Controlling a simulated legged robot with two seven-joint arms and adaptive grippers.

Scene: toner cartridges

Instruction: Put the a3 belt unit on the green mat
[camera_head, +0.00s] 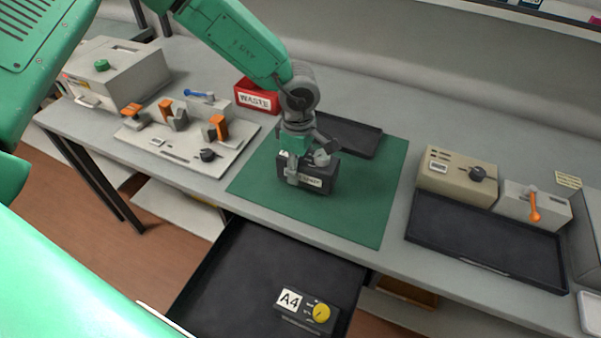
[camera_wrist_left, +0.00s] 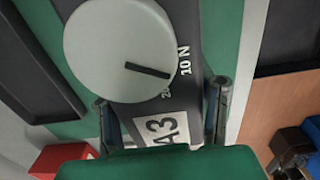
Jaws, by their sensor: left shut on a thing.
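The A3 belt unit (camera_head: 315,181) is a dark box on the green mat (camera_head: 361,215), in the middle of the head view. In the left wrist view the unit (camera_wrist_left: 187,80) shows a round grey knob with a dark slot and a white A3 label. My left gripper (camera_head: 302,163) is shut on the unit from above, its fingers on either side of the body. The unit looks to be at the mat's surface; I cannot tell whether it rests fully on it. My right gripper is not in view.
A red waste box (camera_head: 257,97) and a dark tray (camera_head: 347,135) stand behind the mat. An open drawer (camera_head: 235,290) in front holds an A4 unit (camera_head: 305,313) with a yellow knob. A black tray (camera_head: 486,242) lies right. A light fixture plate (camera_head: 186,157) lies left.

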